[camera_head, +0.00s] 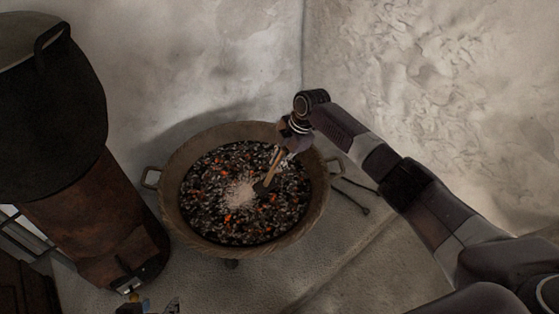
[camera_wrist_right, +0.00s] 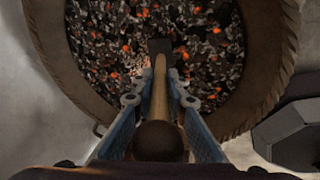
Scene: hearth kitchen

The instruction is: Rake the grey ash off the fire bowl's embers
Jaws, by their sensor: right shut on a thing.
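The fire bowl (camera_head: 173,205) is a wide, brown-rimmed pan full of dark coals and glowing orange embers; its rim also shows in the wrist view (camera_wrist_right: 272,75). A pale grey ash patch (camera_head: 238,193) lies near the middle of the coals. My right gripper (camera_head: 287,153) is shut on the wooden handle of a rake (camera_wrist_right: 158,90), above the bowl's far right part. The rake's dark, flat head (camera_head: 261,188) is at the ash's right edge; whether it touches the coals is unclear. My left gripper (camera_head: 160,306) shows only partly at the bottom edge, its jaws unclear.
A rusty stove (camera_head: 95,225) with a large black pot (camera_head: 55,110) stands at the left. Thin dark metal tools (camera_head: 355,197) lie right of the bowl. Plaster walls close the corner behind it. The floor in front is mostly clear.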

